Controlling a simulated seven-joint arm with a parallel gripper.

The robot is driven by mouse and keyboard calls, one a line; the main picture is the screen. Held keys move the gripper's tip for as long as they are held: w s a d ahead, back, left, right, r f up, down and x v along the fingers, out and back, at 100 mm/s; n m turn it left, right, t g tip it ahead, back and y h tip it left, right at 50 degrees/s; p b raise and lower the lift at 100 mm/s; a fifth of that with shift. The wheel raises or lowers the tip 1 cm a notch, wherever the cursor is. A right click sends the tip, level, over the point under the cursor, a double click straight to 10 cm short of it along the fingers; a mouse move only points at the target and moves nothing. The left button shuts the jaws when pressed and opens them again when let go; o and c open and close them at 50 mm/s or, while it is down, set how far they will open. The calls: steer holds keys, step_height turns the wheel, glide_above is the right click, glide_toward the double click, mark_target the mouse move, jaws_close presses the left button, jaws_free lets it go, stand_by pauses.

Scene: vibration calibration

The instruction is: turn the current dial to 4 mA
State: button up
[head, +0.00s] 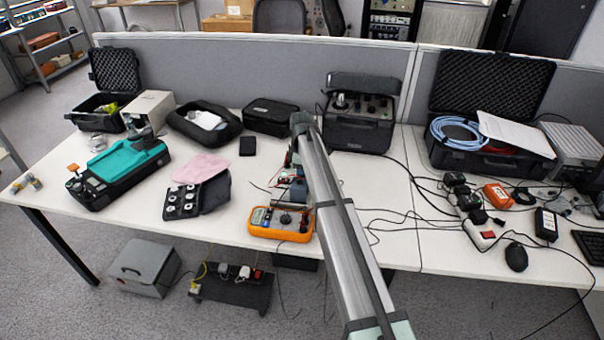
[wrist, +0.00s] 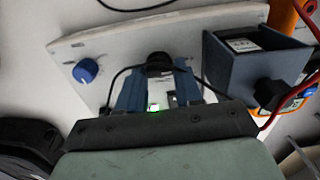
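In the wrist view a pale panel (wrist: 215,28) lies tilted, with a blue knob (wrist: 86,71) at its left. A black knob (wrist: 160,62) stands near its middle. My gripper (wrist: 160,80) is over this part, with what look like two blue-grey fingers on either side of the black knob. I cannot tell whether they touch it. I cannot read a scale or tell which knob is the current dial. In the head view my arm hides most of this spot.
A blue-grey box (wrist: 240,75) with a black knob stands close right of my gripper, with red leads near it. An orange multimeter (head: 281,223) lies at the table's front edge. A black case (head: 214,190) is to the left. Cables cross the table at right.

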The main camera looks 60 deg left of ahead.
steer(key=o, duration=0.4)
steer(key=shift+c, duration=0.2)
steer(key=shift+r, duration=0.1)
step_height(320, 180, up, 14)
stand_by(0.4)
steer(key=shift+f, duration=0.2)
